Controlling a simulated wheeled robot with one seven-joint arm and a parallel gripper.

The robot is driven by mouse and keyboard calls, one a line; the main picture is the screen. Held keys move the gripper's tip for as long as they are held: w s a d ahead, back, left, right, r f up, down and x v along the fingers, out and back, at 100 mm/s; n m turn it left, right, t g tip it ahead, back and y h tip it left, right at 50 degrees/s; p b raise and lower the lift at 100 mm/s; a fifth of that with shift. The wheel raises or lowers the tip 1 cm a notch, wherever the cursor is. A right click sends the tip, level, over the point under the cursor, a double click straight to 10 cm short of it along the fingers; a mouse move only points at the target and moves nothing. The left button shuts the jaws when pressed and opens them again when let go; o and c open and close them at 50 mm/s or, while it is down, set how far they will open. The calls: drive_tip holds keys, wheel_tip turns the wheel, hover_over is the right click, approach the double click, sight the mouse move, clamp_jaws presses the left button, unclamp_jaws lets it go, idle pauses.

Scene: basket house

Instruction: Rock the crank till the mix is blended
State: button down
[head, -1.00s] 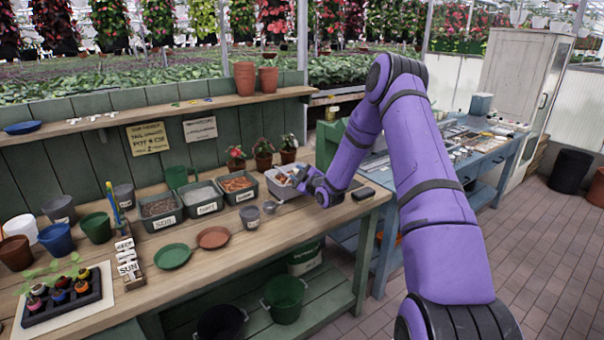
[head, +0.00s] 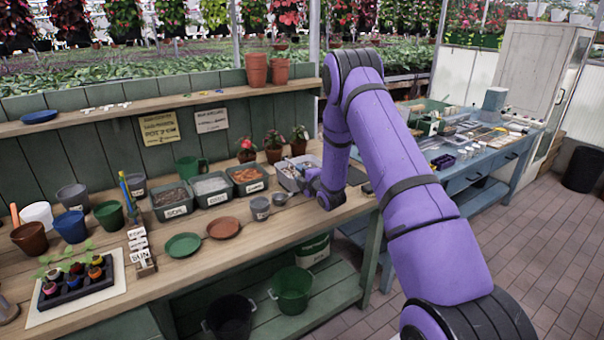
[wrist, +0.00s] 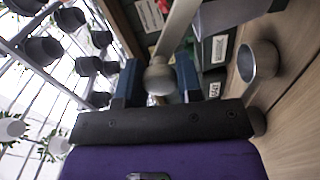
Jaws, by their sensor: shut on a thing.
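The crank (wrist: 178,25) shows in the wrist view as a pale bar running up from a rounded grey knob (wrist: 160,78). My gripper (wrist: 160,84) has its two blue fingers on either side of the knob and is shut on it. In the head view my gripper (head: 308,184) is at the right end of the potting bench, beside a grey tub (head: 284,181). My purple arm hides the crank there. How blended the mix is cannot be told from these frames.
A grey cup (head: 260,208) stands just left of my gripper; it also shows in the wrist view (wrist: 258,62). Labelled bins (head: 210,190), a green saucer (head: 183,246) and a brown saucer (head: 223,228) lie further left. Potted plants (head: 273,148) stand behind.

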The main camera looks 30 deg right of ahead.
drive_tip(key=shift+d+f, duration=0.1)
idle(0.4)
drive_tip(key=c, duration=0.8)
unclamp_jaws()
drive_tip(key=s, duration=1)
drive_tip(key=shift+s+d, duration=0.15)
drive_tip(key=shift+s, duration=0.25)
